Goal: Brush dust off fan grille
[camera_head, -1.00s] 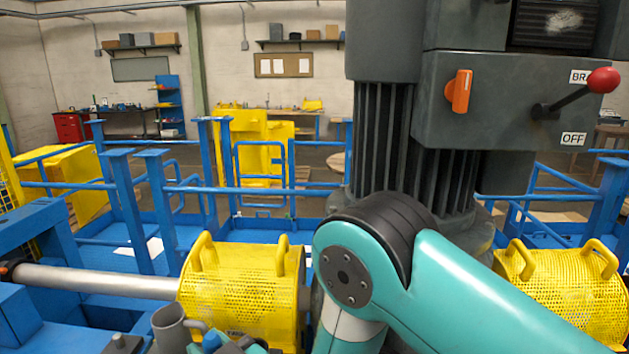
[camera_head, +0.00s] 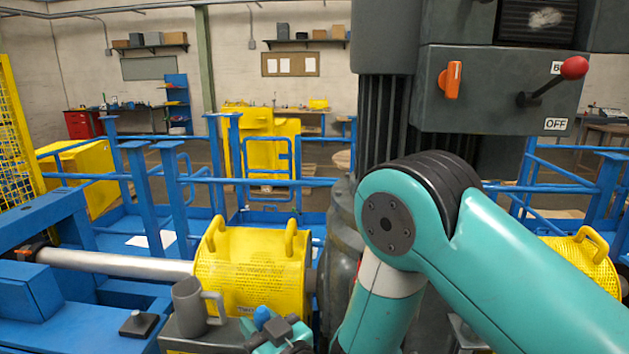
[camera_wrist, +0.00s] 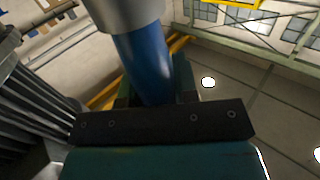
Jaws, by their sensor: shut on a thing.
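The fan grille (camera_head: 520,30) is a dark slatted panel at the top right of the head view, cut off by the frame's top edge. A pale dust patch (camera_head: 545,18) lies on it. My gripper (camera_head: 277,333) shows low in the head view, partly cut off, beside a grey mug and well below and left of the grille. A blue end of the held tool (camera_head: 262,317) sticks up there. In the wrist view, my gripper is shut on a blue handle (camera_wrist: 145,68) with a wide pale grey collar (camera_wrist: 122,10). Bristles are not visible.
The grey mug (camera_head: 190,308) stands close left of my gripper. A yellow perforated guard (camera_head: 250,275) is behind it. The grey motor housing carries an orange switch (camera_head: 452,80) and a red-knobbed lever (camera_head: 573,68) below the grille. Blue rails (camera_head: 265,182) cross behind.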

